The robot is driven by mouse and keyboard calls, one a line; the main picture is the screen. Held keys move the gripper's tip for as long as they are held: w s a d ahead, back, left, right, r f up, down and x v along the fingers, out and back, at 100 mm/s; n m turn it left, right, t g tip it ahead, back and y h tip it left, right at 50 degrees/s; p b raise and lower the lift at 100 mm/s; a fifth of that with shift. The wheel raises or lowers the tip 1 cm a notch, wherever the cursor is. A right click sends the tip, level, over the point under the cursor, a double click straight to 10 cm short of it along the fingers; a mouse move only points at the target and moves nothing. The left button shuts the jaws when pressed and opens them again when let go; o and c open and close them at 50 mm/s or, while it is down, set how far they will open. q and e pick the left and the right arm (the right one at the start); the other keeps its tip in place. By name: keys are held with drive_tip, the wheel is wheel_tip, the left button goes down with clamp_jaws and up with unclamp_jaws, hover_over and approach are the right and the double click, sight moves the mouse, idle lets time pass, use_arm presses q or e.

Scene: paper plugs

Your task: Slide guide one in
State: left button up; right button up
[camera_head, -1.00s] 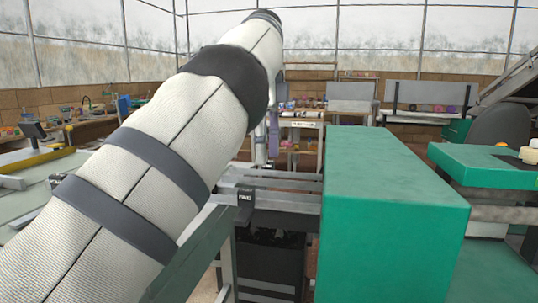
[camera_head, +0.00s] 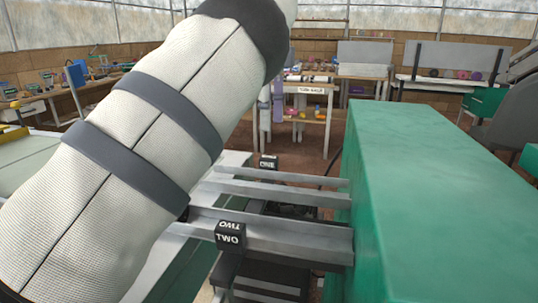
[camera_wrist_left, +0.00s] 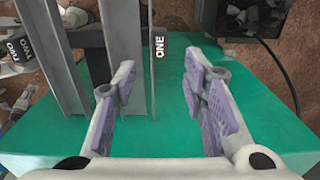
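The black block marked ONE (camera_head: 268,162) sits at the far guide rail (camera_head: 270,190), beyond the rail with the black block marked TWO (camera_head: 229,236). Both grey metal rails run into the side of the green box (camera_head: 430,190). In the left wrist view the ONE block (camera_wrist_left: 160,55) shows between and beyond the fingertips of my left gripper (camera_wrist_left: 160,75). That gripper is open and empty, its purple pads apart. In the head view my left arm fills the left side and I cannot make out its gripper.
A black cable (camera_wrist_left: 284,75) curves on the right. A shelf table (camera_head: 305,105) stands behind, with open brown floor before it.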

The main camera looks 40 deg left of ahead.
sight(269, 156)
use_arm(q)
wheel_tip(269, 156, down, 10)
drive_tip(key=shift+f, duration=0.1)
clamp_jaws()
